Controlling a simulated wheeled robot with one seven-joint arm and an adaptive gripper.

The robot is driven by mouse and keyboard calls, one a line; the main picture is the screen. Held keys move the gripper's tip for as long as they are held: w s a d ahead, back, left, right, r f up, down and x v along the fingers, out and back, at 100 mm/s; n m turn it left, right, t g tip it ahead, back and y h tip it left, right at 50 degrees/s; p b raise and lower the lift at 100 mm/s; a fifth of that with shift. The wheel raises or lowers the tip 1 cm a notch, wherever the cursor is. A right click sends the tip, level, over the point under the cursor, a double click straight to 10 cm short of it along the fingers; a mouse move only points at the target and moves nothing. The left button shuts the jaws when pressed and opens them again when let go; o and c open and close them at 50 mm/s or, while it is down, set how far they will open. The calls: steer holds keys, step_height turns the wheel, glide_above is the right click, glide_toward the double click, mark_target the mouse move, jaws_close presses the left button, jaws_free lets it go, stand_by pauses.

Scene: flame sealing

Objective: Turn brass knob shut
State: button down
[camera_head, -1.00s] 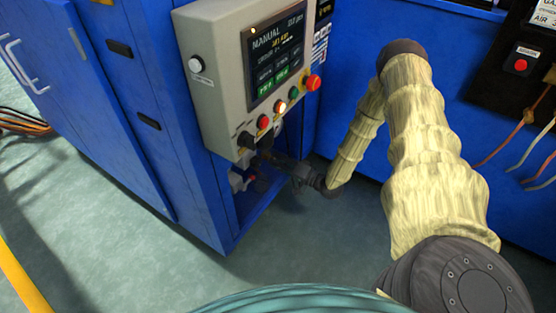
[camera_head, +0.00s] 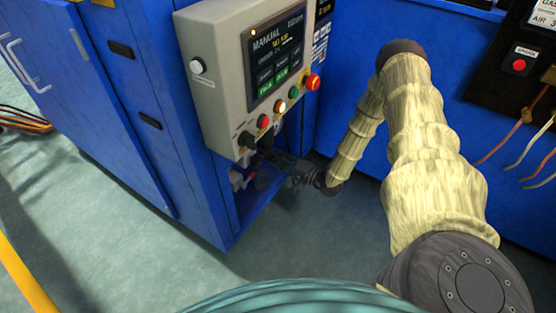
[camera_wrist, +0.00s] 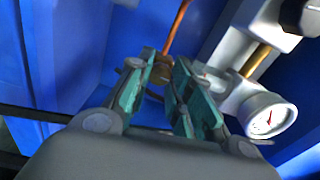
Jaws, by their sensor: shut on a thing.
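The brass knob (camera_wrist: 161,72) shows in the wrist view as a small brass-coloured patch between my fingers, mostly covered by them. My gripper (camera_wrist: 166,66) is shut on it, one green-padded finger on each side. In the head view my gripper (camera_head: 268,160) reaches in under the grey control panel, at the open recess of the blue cabinet. The knob cannot be made out there, behind my dark gripper and in shadow.
A white round gauge (camera_wrist: 267,115) and a pale fitting with a brass rod (camera_wrist: 256,60) sit close to the right finger. A copper pipe (camera_wrist: 177,28) runs up behind. The grey control panel (camera_head: 215,95) overhangs my gripper. Open floor (camera_head: 290,240) lies in front.

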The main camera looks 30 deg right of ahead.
steer(key=shift+s+f, duration=0.1)
steer(key=c, duration=1.3)
jaws_free()
steer(key=shift+o, duration=0.2)
steer(key=v, duration=1.2)
